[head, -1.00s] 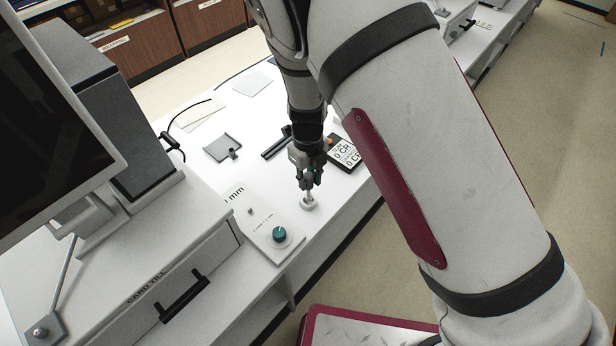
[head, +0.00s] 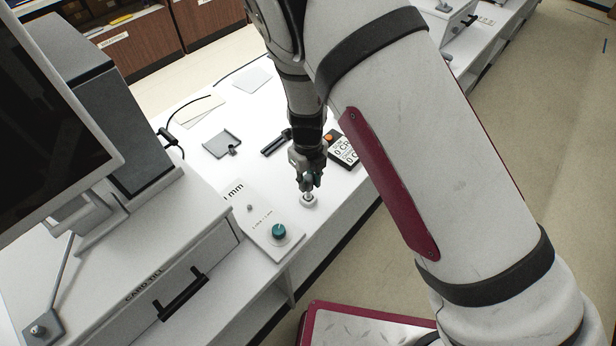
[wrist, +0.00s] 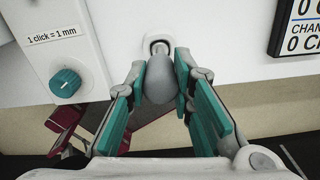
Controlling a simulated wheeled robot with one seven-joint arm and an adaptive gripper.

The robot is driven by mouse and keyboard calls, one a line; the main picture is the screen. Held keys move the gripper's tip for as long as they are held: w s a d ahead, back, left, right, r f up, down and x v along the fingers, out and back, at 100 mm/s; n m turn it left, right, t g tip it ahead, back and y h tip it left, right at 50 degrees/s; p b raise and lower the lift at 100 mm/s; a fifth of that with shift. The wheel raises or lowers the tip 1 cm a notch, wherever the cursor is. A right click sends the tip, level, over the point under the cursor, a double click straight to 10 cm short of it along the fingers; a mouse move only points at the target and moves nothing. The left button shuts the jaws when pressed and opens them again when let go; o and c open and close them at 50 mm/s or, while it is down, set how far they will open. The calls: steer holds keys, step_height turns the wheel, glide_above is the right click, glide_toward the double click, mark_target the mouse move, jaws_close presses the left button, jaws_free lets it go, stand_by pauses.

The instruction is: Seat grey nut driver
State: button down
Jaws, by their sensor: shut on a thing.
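My gripper (head: 309,181) points down over the white counter and is shut on the grey nut driver (wrist: 160,80). In the wrist view, the driver's rounded grey handle sits between the teal finger pads. A small round white holder (wrist: 150,41) with a dark opening lies just beyond the handle. In the head view, the driver's thin shaft reaches down to this holder (head: 308,204). I cannot tell how deep the tip is in it, as the handle and fingers hide part of the shaft.
A white panel with a teal knob (head: 278,231) stands left of the holder. A dark price display (head: 343,150) is to the right. A grey tray (head: 222,143) and a black bar (head: 277,142) lie farther back. The counter's front edge is close by.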

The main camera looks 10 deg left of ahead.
steer(key=shift+f, duration=0.1)
steer(key=c, duration=1.3)
jaws_free()
step_height(320, 180, up, 11)
steer(key=shift+r, duration=0.5)
